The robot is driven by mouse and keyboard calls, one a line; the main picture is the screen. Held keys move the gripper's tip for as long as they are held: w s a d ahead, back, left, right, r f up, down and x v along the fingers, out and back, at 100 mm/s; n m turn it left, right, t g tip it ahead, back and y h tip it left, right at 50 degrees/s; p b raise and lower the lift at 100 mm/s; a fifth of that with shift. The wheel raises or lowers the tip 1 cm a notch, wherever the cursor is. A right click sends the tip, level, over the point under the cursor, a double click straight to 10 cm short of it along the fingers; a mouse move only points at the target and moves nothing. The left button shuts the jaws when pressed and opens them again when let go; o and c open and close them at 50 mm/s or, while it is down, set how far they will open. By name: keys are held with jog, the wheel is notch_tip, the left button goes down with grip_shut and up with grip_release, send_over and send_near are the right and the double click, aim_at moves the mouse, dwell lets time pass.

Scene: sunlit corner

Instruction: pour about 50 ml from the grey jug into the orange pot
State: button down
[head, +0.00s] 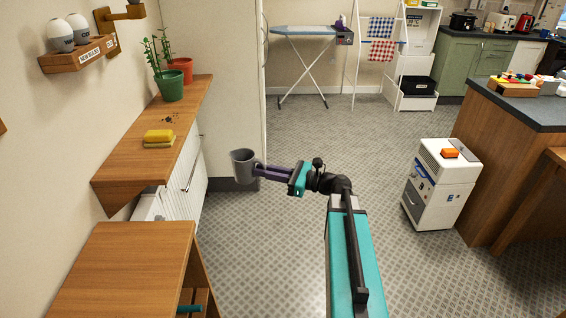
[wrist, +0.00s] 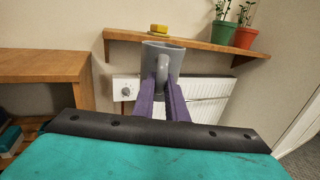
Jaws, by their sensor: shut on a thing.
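The grey jug (head: 242,166) hangs in the air to the right of the wooden shelf, below its top, and looks upright. My gripper (head: 260,171) has its purple fingers shut on the jug's handle side. In the wrist view the jug (wrist: 152,57) stands between the fingertips, its handle facing me; its contents are hidden. The orange pot (head: 181,66) holds a plant at the shelf's far end, behind a green pot (head: 171,86). The orange pot also shows in the wrist view (wrist: 245,38), right of the green pot. Jug and pots are well apart.
The shelf (head: 185,133) carries a yellow sponge (head: 159,135) and dark crumbs (head: 171,118). A white radiator (wrist: 205,98) is below it. A wooden table (head: 125,262) stands nearer on the left. A white wheeled cabinet (head: 441,185) stands right. The middle floor is clear.

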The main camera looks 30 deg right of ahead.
jog(key=s+a+f+n+g+y, duration=0.1)
jog(key=s+a+f+g, duration=0.1)
jog(key=a, duration=1.2)
jog(key=shift+f+n+y, duration=0.3)
jog(key=shift+f, duration=0.15)
jog(key=shift+s, duration=0.2)
